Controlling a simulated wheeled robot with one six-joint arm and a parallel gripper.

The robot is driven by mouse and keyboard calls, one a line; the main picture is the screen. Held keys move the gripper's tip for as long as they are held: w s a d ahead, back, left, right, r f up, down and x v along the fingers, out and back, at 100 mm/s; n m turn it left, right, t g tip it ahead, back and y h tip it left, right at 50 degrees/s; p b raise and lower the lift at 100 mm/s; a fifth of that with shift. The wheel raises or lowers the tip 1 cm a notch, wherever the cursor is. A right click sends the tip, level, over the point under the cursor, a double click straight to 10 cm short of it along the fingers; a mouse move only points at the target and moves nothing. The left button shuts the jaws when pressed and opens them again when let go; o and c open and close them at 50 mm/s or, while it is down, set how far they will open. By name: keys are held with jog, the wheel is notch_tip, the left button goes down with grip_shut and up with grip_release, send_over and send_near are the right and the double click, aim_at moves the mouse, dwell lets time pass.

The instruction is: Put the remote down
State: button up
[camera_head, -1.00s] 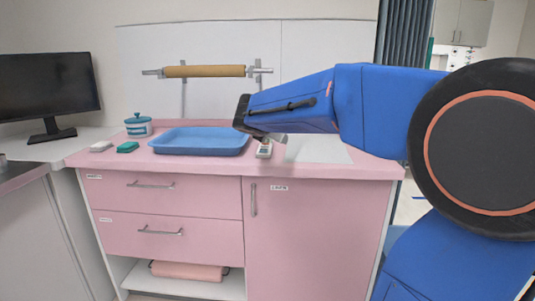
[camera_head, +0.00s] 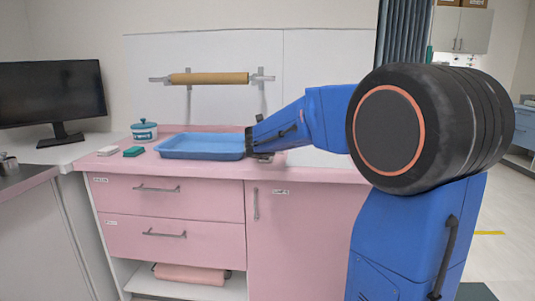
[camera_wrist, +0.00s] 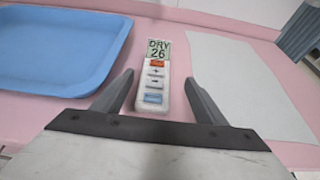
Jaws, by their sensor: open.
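The remote (camera_wrist: 153,99) is a slim white handset with a display reading "DRY 26" and orange, white and blue buttons. In the wrist view it lies on the pink counter (camera_wrist: 45,108), between the blue tray and a pale sheet. My gripper (camera_wrist: 159,78) is open, with one finger on each side of the remote in the picture and gaps to both. Whether the fingers are level with it or above it, I cannot tell. In the head view my gripper (camera_head: 259,150) is low over the counter by the tray's right end, and the remote is not clearly visible there.
The blue tray (camera_head: 203,152) is close on the left; it also shows in the wrist view (camera_wrist: 60,82). A pale sheet (camera_wrist: 240,85) lies on the right. A lidded jar (camera_head: 144,131), green block (camera_head: 133,151) and white item (camera_head: 107,151) stand farther left. A roll (camera_head: 208,78) hangs behind.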

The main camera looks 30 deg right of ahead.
jog(key=shift+a+x, duration=0.15)
jog(key=shift+x, duration=1.6)
jog(key=shift+a+x, duration=0.15)
jog(key=shift+x, duration=1.6)
jog(key=shift+w, duration=0.1)
jog(key=c, duration=1.3)
